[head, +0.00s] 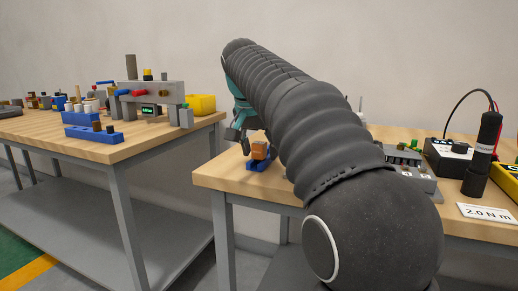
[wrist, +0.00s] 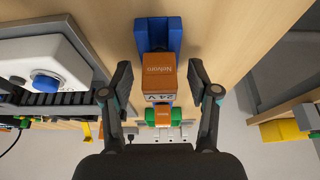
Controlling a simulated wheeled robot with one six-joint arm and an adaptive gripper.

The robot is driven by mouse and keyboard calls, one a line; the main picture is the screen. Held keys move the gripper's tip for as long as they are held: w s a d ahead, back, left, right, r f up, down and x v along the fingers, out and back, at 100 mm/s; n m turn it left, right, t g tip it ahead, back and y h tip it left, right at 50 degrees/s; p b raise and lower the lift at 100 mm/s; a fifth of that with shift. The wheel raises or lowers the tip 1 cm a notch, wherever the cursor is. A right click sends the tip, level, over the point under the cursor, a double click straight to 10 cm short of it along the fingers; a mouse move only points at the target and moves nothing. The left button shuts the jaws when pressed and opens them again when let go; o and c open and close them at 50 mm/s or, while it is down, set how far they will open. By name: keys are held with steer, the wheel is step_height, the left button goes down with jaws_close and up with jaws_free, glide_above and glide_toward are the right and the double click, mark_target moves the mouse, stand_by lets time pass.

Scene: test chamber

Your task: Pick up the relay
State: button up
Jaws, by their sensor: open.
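The relay, an orange-brown block (head: 259,150) with a pale label band, sits upright in a blue holder (head: 257,166) at the left front corner of the right bench. In the wrist view the relay (wrist: 159,72) shows lettering that includes "24 V", with the blue holder (wrist: 151,36) around it. My gripper (wrist: 160,70) is open, one finger on each side of the relay, with a gap on both sides. In the head view my gripper (head: 243,130) is just above and beside the relay, partly hidden by my arm.
A small green and orange part (wrist: 159,116) lies beyond the relay in the wrist view. A white box with a blue button (wrist: 46,82) stands to the left. A black cylindrical tool (head: 482,153) stands at the right. The left bench (head: 120,150) is separated by a gap.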

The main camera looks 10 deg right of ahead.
jaws_close()
steer(key=shift+s+a, duration=0.1)
